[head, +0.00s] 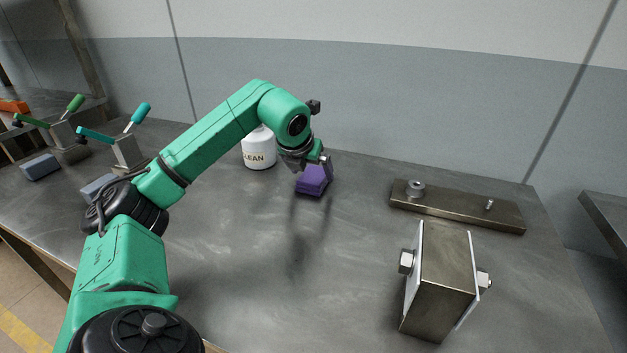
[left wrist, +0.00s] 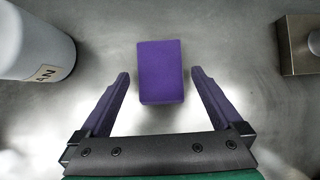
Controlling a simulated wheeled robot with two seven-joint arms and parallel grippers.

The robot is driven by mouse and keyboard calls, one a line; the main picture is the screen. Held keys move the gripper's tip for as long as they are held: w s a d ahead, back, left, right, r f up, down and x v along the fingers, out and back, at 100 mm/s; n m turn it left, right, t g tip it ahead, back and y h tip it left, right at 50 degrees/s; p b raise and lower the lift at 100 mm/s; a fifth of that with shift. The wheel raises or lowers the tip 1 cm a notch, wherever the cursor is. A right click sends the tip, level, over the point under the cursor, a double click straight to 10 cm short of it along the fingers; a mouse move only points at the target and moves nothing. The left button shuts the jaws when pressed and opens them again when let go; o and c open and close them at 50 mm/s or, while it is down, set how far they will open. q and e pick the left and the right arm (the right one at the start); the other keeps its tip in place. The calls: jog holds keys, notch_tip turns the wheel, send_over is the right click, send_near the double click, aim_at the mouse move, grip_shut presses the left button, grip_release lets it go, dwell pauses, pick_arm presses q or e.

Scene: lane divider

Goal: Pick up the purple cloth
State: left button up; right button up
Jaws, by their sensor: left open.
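The purple cloth (head: 314,181) is a small folded block lying on the grey metal table, right of the white bottle in the head view. In the left wrist view the cloth (left wrist: 160,72) lies flat, centred just beyond the fingertips. My left gripper (head: 324,162) is above the cloth and partly covers it in the head view. In the left wrist view its two fingers (left wrist: 160,76) are spread wide, one toward each side of the cloth, with nothing between them held. My right gripper is not in view.
A white bottle (head: 258,150) marked "CLEAN" stands close left of the cloth. A metal plate with pegs (head: 455,207) and a bolted metal block (head: 440,280) are on the right. Toggle clamps (head: 126,150) stand at left. The table's front middle is clear.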

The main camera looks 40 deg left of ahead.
aim_at(312, 177)
pick_arm(q)
jog(key=shift+w+a+f, duration=0.1)
jog(key=shift+w+f, duration=0.25)
jog(key=shift+f, duration=0.25)
jog(key=shift+w+a+f, duration=0.1)
jog(key=shift+w+f, duration=0.05)
jog(key=c, duration=1.2)
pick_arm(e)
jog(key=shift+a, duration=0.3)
pick_arm(q)
notch_tip(312, 177, up, 20)
jog(key=p, duration=0.5)
jog(key=shift+p, duration=0.35)
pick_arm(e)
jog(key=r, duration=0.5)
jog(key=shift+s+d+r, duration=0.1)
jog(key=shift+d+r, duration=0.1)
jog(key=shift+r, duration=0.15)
